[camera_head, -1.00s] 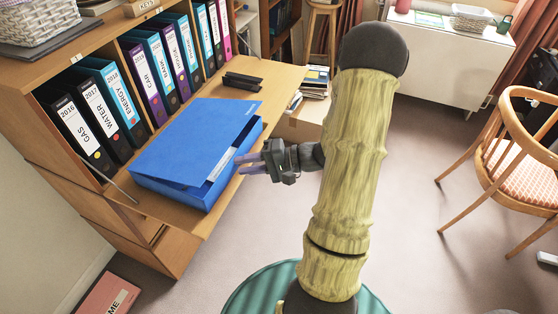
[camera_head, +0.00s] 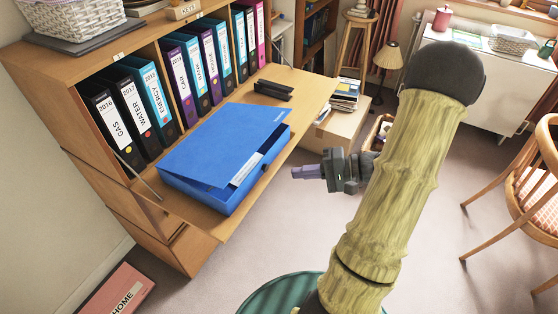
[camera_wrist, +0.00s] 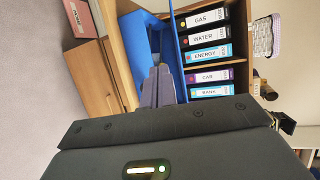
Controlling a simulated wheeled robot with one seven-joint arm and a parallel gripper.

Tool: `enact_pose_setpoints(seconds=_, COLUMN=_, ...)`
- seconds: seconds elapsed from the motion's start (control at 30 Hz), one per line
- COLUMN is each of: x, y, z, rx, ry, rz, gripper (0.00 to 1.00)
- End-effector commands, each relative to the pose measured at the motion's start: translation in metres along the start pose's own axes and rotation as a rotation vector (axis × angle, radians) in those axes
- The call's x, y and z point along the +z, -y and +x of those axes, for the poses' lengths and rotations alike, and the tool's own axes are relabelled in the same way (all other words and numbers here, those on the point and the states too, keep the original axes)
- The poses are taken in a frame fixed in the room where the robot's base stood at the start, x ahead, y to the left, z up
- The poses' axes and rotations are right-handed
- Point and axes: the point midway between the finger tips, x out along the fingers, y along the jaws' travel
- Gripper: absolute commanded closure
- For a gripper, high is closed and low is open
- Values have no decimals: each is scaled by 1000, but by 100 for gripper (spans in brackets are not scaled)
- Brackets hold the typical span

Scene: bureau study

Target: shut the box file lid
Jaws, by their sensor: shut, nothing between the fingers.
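The blue box file (camera_head: 215,192) lies on the bureau's fold-down flap. Its blue lid (camera_head: 225,140) is tilted, partly open, with a gap along the side facing my arm. In the wrist view my closed fingers (camera_wrist: 158,85) point toward the box file (camera_wrist: 137,42), with a dark opening visible between lid and box. The fingers hide part of the box.
The wooden flap (camera_head: 222,222) holds a black desk item (camera_head: 272,90) behind the box file. Several ring binders (camera_head: 157,95) stand on the shelf beside it. A cardboard box (camera_head: 335,125) sits on the floor beyond the flap.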

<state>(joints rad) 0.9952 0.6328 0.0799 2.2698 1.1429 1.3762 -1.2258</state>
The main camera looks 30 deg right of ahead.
Motion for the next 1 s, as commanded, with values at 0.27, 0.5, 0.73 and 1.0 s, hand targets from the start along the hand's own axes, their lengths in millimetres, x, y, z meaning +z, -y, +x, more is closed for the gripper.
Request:
enact_pose_setpoints(seconds=0.27, x=47, y=46, z=20, rx=242, ry=191, rz=38, gripper=100)
enact_pose_setpoints(seconds=0.5, x=90, y=80, z=25, rx=537, ry=328, rz=30, gripper=100)
enact_pose_setpoints(seconds=0.73, x=117, y=115, z=17, rx=806, ry=380, rz=-45, gripper=100)
enact_pose_setpoints(seconds=1.0, x=130, y=167, z=4, rx=1063, ry=353, rz=-212, gripper=100)
